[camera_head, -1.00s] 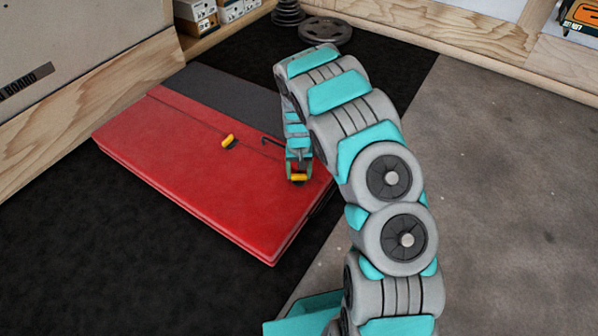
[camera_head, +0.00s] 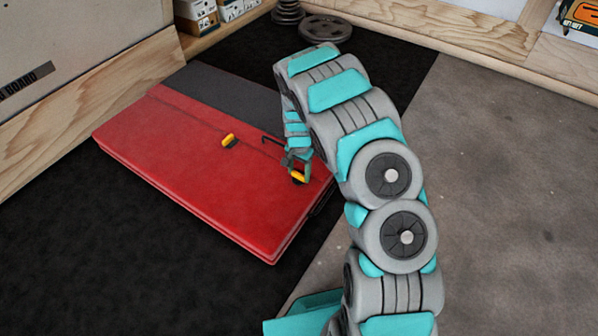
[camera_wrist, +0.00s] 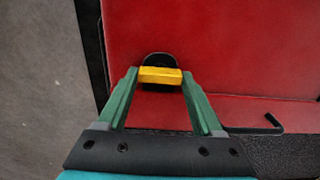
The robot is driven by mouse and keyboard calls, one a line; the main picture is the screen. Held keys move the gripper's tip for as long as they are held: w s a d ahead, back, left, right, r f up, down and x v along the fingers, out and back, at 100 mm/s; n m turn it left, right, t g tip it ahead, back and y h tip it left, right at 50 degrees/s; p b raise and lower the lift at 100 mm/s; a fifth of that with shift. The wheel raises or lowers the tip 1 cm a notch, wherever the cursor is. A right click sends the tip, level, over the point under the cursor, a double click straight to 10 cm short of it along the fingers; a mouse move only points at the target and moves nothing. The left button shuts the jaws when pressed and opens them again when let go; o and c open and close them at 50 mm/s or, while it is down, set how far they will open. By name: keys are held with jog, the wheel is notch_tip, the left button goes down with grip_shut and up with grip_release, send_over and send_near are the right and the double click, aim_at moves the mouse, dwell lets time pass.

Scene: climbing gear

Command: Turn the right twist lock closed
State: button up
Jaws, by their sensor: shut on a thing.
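The right twist lock (camera_head: 297,177) has a yellow handle on a dark base and sits near the right edge of the red folded crash pad (camera_head: 200,155). My gripper (camera_head: 300,173) reaches down over it. In the wrist view, the green fingers of my gripper (camera_wrist: 161,78) are shut on the two ends of the yellow handle of the right twist lock (camera_wrist: 160,75). The dark base shows just beyond the handle. The left twist lock (camera_head: 228,141), also yellow, stands free on the pad, its handle slanted.
A thin dark hooked rod (camera_head: 272,139) lies by my gripper; it also shows in the wrist view (camera_wrist: 262,127). A dark grey flap (camera_head: 225,95) covers the pad's far part. Weight plates (camera_head: 326,30) and a wooden-edged wall (camera_head: 90,110) stand behind. Bare floor lies right.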

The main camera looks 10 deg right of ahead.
aim_at(299, 174)
dwell(0.4)
jog(key=o, duration=1.4)
jog(key=shift+c, duration=0.2)
jog(key=shift+r, duration=0.15)
notch_tip(299, 174, up, 7)
jog(key=shift+f+p, duration=0.2)
jog(key=shift+p, duration=0.15)
jog(key=shift+r, duration=0.45)
